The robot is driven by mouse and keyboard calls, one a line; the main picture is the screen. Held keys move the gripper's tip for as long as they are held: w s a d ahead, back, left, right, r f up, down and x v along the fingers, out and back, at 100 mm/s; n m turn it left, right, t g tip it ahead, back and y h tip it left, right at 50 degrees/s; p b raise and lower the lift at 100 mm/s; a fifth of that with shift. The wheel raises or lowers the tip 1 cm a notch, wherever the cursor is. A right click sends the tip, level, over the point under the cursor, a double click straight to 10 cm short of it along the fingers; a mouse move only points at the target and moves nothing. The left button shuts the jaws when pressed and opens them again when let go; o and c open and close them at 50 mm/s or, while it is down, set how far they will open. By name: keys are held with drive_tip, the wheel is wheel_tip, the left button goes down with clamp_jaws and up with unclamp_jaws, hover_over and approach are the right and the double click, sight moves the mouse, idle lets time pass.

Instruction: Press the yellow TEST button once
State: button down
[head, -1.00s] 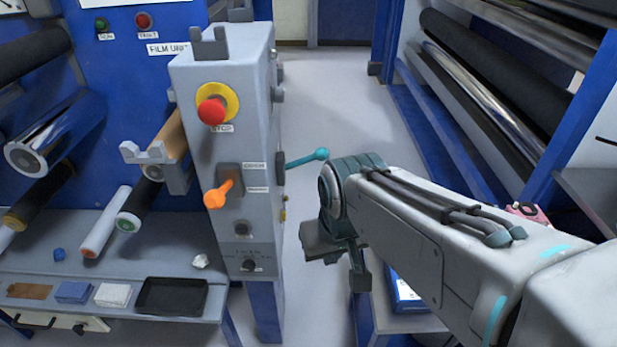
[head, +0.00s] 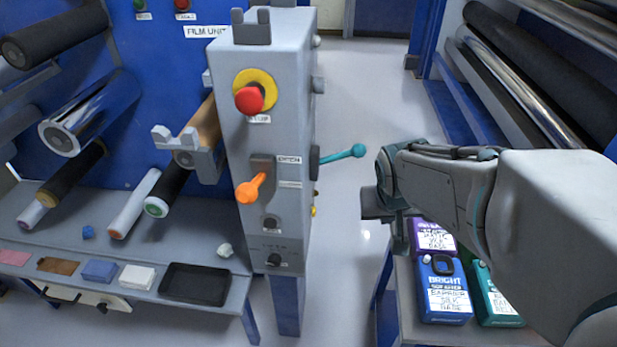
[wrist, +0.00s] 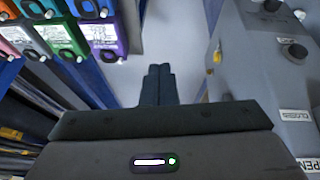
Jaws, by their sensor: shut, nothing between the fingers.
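A small yellow part, likely the TEST button, shows at the right side face of the grey control column (head: 262,110) in the head view; no label on it can be read there. In the wrist view a small yellow spot (wrist: 217,56) shows on the column's edge, up and right of my fingertips. My gripper (wrist: 158,70) is shut and empty, its dark fingers together, apart from the column. In the head view my gripper is partly hidden by my arm, right of the column and of the teal lever (head: 343,154).
The column carries a red stop button (head: 250,98) on a yellow ring and an orange lever (head: 251,188). Several bottles, one blue (head: 442,290), stand on a low bench at the right. Rollers hang on both sides. Open floor (head: 355,100) lies beyond.

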sight(314, 212)
drive_tip(key=w+d+f+t+b, duration=0.2)
drive_tip(key=w+d+f, duration=0.2)
drive_tip(key=w+f, duration=0.45)
drive_tip(key=w+a+f+m+t+y+b, duration=0.1)
drive_tip(key=w+f+t+y+b, duration=0.1)
drive_tip(key=w+f+y, duration=0.3)
drive_tip(key=w+a+f+m+t+y+b, duration=0.1)
drive_tip(key=w+f+m+t+y, duration=0.1)
drive_tip(key=w+f+t+y, duration=0.2)
drive_tip(key=w+f+y, duration=0.1)
drive_tip(key=w+f, duration=0.2)
drive_tip(key=f, duration=0.4)
drive_tip(key=shift+w+a+f+m+b, duration=0.2)
drive_tip(key=shift+w+f+m+b, duration=0.1)
drive_tip(key=shift+b, duration=0.05)
drive_tip(key=w+a+b, duration=0.1)
drive_tip(key=a+b, duration=0.1)
drive_tip(key=a, duration=0.6)
drive_tip(key=shift+w+a, duration=0.3)
drive_tip(key=shift+w, duration=0.1)
drive_tip(key=shift+a, duration=0.1)
idle(0.5)
drive_tip(key=shift+a, duration=0.35)
